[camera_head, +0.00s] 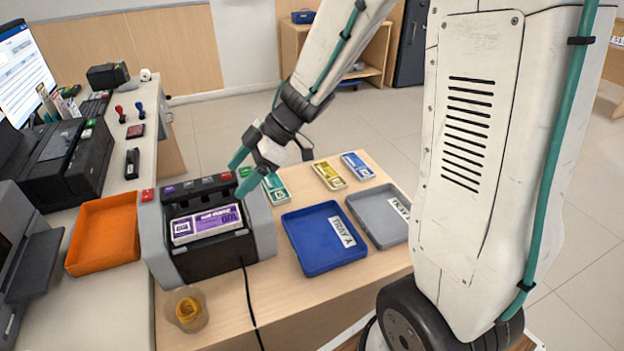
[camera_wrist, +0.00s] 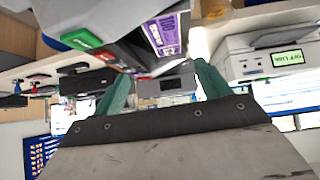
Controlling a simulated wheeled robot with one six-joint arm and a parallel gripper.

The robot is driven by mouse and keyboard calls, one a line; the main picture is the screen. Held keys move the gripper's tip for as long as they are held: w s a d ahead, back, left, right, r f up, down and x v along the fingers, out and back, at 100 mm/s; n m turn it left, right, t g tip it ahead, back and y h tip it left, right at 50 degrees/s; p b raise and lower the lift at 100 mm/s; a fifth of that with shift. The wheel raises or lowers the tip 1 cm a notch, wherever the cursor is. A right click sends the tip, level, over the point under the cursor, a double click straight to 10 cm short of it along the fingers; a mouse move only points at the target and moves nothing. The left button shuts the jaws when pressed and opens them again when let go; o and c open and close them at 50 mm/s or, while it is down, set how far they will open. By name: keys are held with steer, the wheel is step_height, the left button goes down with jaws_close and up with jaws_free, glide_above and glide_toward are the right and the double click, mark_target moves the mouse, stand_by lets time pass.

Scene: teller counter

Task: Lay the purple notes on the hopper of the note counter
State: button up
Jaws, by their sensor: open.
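The purple notes (camera_head: 207,224), a banded bundle marked 100, lie flat on the hopper of the grey and black note counter (camera_head: 262,222). The purple notes also show near the top of the wrist view (camera_wrist: 165,34), with the dark body of the note counter (camera_wrist: 125,52) beside them. My gripper (camera_head: 240,173) is open and empty, just above the back right of the counter, apart from the notes. Its two teal fingers stand spread in the wrist view (camera_wrist: 162,84). The underside of the notes is hidden.
A blue tray marked A (camera_head: 310,262) and a grey tray (camera_head: 370,232) lie right of the counter. Green (camera_head: 276,188), yellow (camera_head: 329,176) and blue (camera_head: 357,166) note bundles lie behind them. An orange tray (camera_head: 88,268) is left; an amber cup (camera_head: 188,311) and black cable (camera_head: 250,300) are in front.

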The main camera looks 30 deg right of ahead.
steer(key=w+d+r+m+t+h, duration=0.65)
steer(key=d+r+t, duration=0.25)
steer(key=r, duration=0.3)
steer(key=s+d+r+m+g+h, duration=0.1)
steer(key=s+d+r+m+h, duration=0.2)
steer(key=s+d+m+h, duration=0.3)
steer(key=s+a+f+m+g+y, duration=0.1)
steer(key=s+a+g, duration=0.1)
steer(key=s, duration=0.6)
steer(key=s+a+f+m+g+y, duration=0.1)
steer(key=s+g, duration=0.3)
steer(key=s, duration=0.4)
steer(key=s+a+f+m+g+y, duration=0.1)
steer(key=s+a+f+g, duration=0.1)
steer(key=s, duration=0.7)
steer(key=shift+a+f+g+y, duration=0.35)
steer(key=shift+a+g, duration=0.15)
steer(key=shift+a, duration=0.3)
